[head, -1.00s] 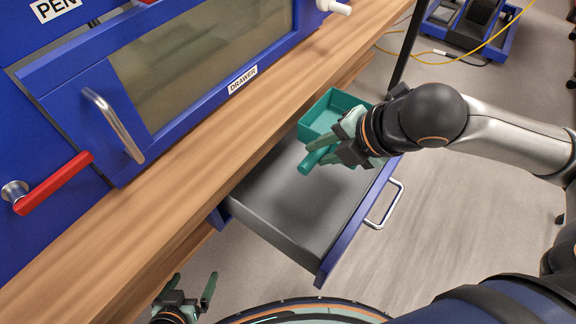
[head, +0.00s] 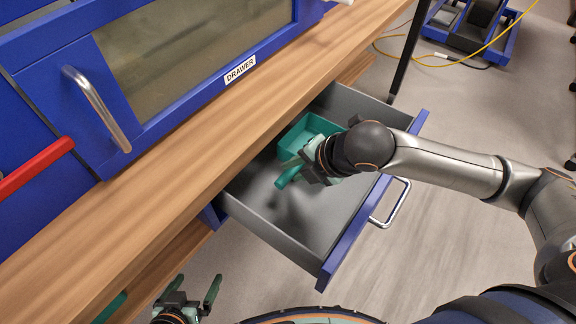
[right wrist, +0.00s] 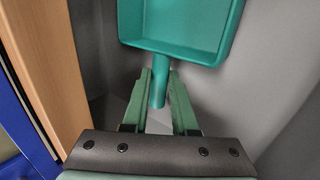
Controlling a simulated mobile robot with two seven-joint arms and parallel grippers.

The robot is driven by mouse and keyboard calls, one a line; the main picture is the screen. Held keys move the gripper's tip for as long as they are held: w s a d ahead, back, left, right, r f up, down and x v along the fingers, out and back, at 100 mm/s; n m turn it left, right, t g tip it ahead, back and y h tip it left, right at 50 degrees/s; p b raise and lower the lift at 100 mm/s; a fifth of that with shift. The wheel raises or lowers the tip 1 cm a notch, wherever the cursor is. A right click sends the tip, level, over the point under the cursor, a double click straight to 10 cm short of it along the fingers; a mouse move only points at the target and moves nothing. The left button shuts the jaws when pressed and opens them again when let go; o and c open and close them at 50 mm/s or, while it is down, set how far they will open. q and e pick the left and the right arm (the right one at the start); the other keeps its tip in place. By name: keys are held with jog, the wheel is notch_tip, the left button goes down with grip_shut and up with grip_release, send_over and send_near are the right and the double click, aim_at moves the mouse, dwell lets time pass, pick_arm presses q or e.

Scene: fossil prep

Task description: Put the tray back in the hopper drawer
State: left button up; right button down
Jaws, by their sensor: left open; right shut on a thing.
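The green tray (head: 290,149), a square open box with a stub handle (head: 288,177), is within the outline of the open hopper drawer (head: 325,279), near its bench side. My right gripper (head: 303,166) is shut on the tray's handle. In the right wrist view, the handle (right wrist: 158,88) lies between the two fingers and the tray (right wrist: 180,50) extends beyond them, empty where visible. I cannot tell whether the tray touches the drawer floor. The drawer is grey inside, with a blue front and a silver handle (head: 392,203). My left gripper (head: 195,290) is open and empty at the lower left.
The wooden bench top (head: 150,170) overhangs the drawer's inner end. A blue cabinet with a DRAWER label (head: 240,70), a silver handle (head: 97,108) and a red lever (head: 35,168) stands on it. The near part of the drawer floor is clear.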

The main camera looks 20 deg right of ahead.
jog(key=shift+w+a+f, duration=0.2)
jog(key=shift+w+a, duration=0.15)
jog(key=shift+w, duration=0.15)
jog(key=shift+w+a+f, duration=0.15)
jog(key=shift+w+a, duration=0.2)
jog(key=shift+w, duration=0.15)
jog(key=shift+f+b, duration=0.3)
jog(key=shift+s+d, duration=0.1)
jog(key=c, duration=0.7)
grip_release()
jog(key=shift+r, duration=0.1)
jog(key=p+v, duration=0.3)
jog(key=v, duration=0.9)
